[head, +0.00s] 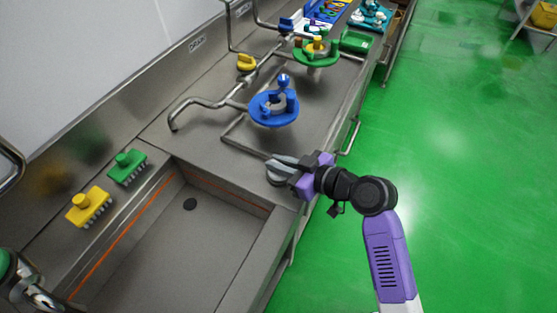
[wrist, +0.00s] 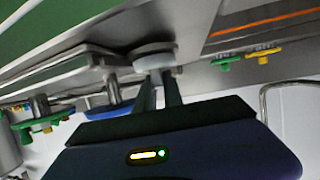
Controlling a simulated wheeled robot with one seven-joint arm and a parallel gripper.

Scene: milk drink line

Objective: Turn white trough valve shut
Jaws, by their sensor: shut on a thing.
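The white trough valve (wrist: 155,48) shows in the wrist view as a pale grey-white round piece beside the steel trough edge. My gripper (wrist: 160,80) has its two fingers close together and shut on it. In the head view my gripper (head: 279,164) is at the trough's right corner, its fingers over the valve, whose pale rim (head: 275,181) shows just below them. The fingers hide most of the valve, so I cannot tell its turn angle.
The steel trough (head: 190,245) is open, with a dark drain hole. A yellow brush (head: 88,206) and green brush (head: 127,167) lie along its back ledge. A blue ring fixture (head: 273,112) and green one (head: 318,60) stand beyond. Green floor (head: 460,160) is clear at right.

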